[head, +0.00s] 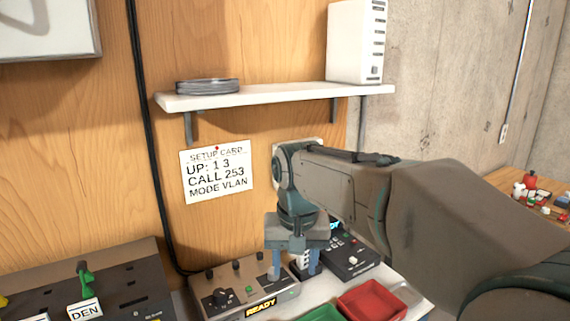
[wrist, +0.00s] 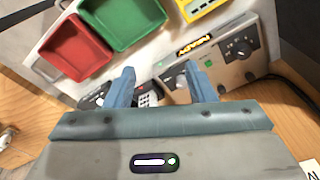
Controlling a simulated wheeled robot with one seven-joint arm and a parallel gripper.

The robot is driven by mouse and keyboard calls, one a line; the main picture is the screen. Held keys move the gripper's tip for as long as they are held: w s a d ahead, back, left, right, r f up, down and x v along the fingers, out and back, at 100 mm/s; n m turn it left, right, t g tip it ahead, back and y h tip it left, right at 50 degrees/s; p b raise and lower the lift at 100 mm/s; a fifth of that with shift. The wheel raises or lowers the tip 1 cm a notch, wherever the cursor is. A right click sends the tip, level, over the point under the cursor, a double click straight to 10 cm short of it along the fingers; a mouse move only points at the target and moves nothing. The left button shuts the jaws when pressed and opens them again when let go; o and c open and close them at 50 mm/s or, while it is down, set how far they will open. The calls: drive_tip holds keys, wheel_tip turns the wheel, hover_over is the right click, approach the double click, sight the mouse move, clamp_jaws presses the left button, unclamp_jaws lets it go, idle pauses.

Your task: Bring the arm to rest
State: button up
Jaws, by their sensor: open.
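My arm reaches in from the right in the head view. My gripper (head: 292,266) hangs pointing down above the bench, over the right end of the grey device (head: 245,290) with a lit READY display. Whether the fingertips touch anything below cannot be told.
A red tray (head: 372,301) and a green tray (head: 322,314) sit at the bench front. A black panel (head: 90,285) with a green lever stands left. Above, a white shelf (head: 270,95) juts from the wall. A setup card (head: 216,172) hangs left of my gripper.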

drive_tip(key=s+d+f+t, duration=0.1)
drive_tip(key=s+d+f, duration=0.9)
drive_tip(key=s+d, duration=0.3)
drive_tip(key=shift+s+d+m+t, duration=0.3)
drive_tip(key=shift+s+d, duration=0.05)
drive_tip(key=shift+s, duration=0.45)
drive_tip(key=shift+c, duration=0.3)
clamp_jaws()
